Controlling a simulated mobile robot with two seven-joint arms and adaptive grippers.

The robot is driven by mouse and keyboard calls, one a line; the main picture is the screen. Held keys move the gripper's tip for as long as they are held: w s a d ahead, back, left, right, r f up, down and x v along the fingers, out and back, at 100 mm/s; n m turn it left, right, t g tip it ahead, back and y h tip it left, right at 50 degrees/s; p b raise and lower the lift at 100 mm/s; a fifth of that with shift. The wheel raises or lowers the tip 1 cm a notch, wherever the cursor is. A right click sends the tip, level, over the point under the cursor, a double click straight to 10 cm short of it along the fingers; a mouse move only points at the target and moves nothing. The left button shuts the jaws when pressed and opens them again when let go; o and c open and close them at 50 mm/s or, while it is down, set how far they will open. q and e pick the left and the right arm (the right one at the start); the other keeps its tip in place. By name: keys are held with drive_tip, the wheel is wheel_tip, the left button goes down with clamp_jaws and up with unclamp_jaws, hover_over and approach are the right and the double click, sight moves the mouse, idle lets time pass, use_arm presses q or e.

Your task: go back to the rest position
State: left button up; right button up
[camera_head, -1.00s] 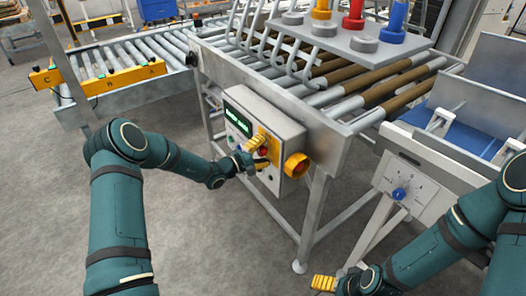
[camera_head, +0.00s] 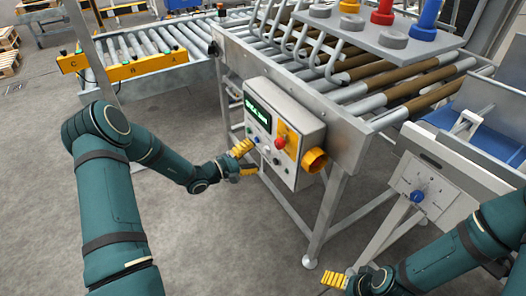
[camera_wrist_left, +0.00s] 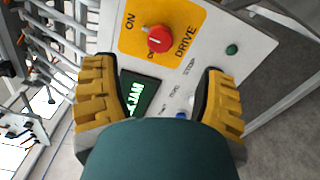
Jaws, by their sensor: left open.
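My left gripper (camera_head: 246,160) is open and empty, its two yellow pads apart, just in front of the control box (camera_head: 308,135). In the left wrist view its fingers (camera_wrist_left: 160,100) frame the panel, with clear space between them. The red knob (camera_head: 280,143) on its yellow plate is free of the gripper. In the wrist view the knob (camera_wrist_left: 159,38) sits between the words ON and DRIVE. My right gripper (camera_head: 334,279) is at the bottom, low over the floor; only one yellow pad shows clearly.
The control box hangs on the frame of a roller conveyor (camera_head: 350,128). A grey stand with a blue knob (camera_head: 417,196) is near my right arm. Open floor (camera_head: 215,240) lies between my arms.

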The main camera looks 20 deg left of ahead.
use_arm(q)
drive_tip(key=shift+s+a, duration=0.2)
drive_tip(key=shift+s, duration=0.1)
drive_tip(key=s+d+f+m+g+h, duration=0.1)
drive_tip(key=s+d+f+m+g, duration=0.1)
drive_tip(key=s+d+f+g, duration=0.3)
drive_tip(key=s+d+f+m+g, duration=0.2)
drive_tip(key=s+d+f+g, duration=0.1)
drive_tip(key=s+d+g, duration=0.4)
drive_tip(key=s+d+f+m+y, duration=0.2)
drive_tip(key=s+f+m+y, duration=0.1)
drive_tip(key=s, duration=0.3)
drive_tip(key=s+d+f+m+y, duration=0.2)
drive_tip(key=s+d+m+y, duration=0.1)
drive_tip(key=s, duration=0.4)
drive_tip(key=shift+f+m+g+y, duration=0.35)
drive_tip(key=shift+m+y, duration=0.25)
drive_tip(key=shift+y, duration=0.5)
